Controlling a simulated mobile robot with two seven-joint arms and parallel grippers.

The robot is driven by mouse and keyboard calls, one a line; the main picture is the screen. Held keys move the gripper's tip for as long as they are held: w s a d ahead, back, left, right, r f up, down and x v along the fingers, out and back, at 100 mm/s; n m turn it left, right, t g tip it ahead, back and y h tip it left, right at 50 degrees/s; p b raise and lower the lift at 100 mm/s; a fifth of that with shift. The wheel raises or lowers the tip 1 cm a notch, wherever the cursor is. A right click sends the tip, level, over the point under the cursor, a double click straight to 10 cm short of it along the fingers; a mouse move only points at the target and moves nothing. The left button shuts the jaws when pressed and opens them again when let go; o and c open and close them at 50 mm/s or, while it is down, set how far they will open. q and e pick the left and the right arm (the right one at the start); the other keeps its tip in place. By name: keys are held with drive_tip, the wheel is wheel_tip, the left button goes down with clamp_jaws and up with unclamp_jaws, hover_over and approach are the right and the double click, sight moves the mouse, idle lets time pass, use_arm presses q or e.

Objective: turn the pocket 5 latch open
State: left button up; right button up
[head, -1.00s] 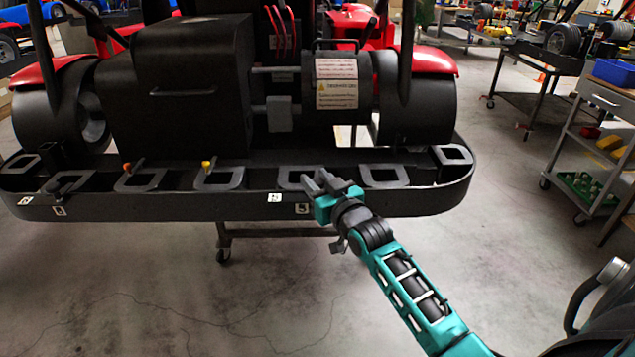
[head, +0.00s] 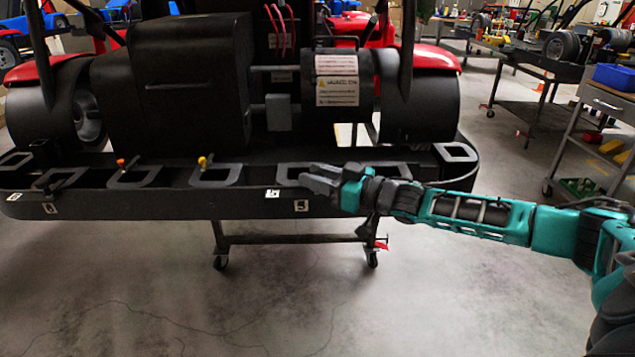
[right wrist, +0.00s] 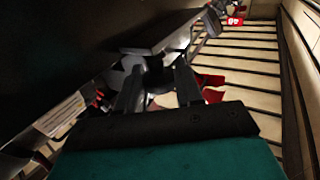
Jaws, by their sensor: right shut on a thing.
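The label reading 5 (head: 301,205) is on the front face of the dark kart's bumper rail (head: 180,205). Above it is a grey pocket frame (head: 288,172). My right gripper (head: 318,178) lies at this frame's right side, its fingers pointing left. In the right wrist view its two dark fingers (right wrist: 158,85) stand apart with a dark piece between them. The gripper is shut on this piece, which I take to be the pocket 5 latch; the fingers and shadow hide most of it. My left gripper is not in view.
Other pocket frames line the rail, one with an orange knob (head: 121,163) and one with a yellow knob (head: 203,162). A black box (head: 185,90) and a cylinder with a warning label (head: 337,80) stand behind. A grey cart (head: 600,125) is at right. The floor in front is clear.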

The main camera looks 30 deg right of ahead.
drive_tip(key=n+g+y, duration=0.2)
drive_tip(key=y, duration=0.1)
drive_tip(key=shift+w+r, duration=0.1)
drive_tip(key=shift+r, duration=0.2)
drive_tip(key=shift+d+n+g+y, duration=0.1)
drive_tip(key=shift+n+g+y, duration=0.5)
drive_tip(key=shift+n+y, duration=0.2)
drive_tip(key=shift+n+g+y+b, duration=0.5)
drive_tip(key=shift+n+g+y, duration=0.5)
drive_tip(key=shift+g, duration=0.2)
drive_tip(key=shift+n+g+y, duration=0.4)
drive_tip(key=shift+g, duration=0.1)
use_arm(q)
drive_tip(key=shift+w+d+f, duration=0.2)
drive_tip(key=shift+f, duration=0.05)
use_arm(e)
drive_tip(key=shift+r, duration=0.15)
drive_tip(key=o, duration=1)
drive_tip(key=shift+c, duration=0.2)
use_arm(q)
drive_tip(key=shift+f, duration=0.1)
use_arm(e)
drive_tip(key=shift+f, duration=0.2)
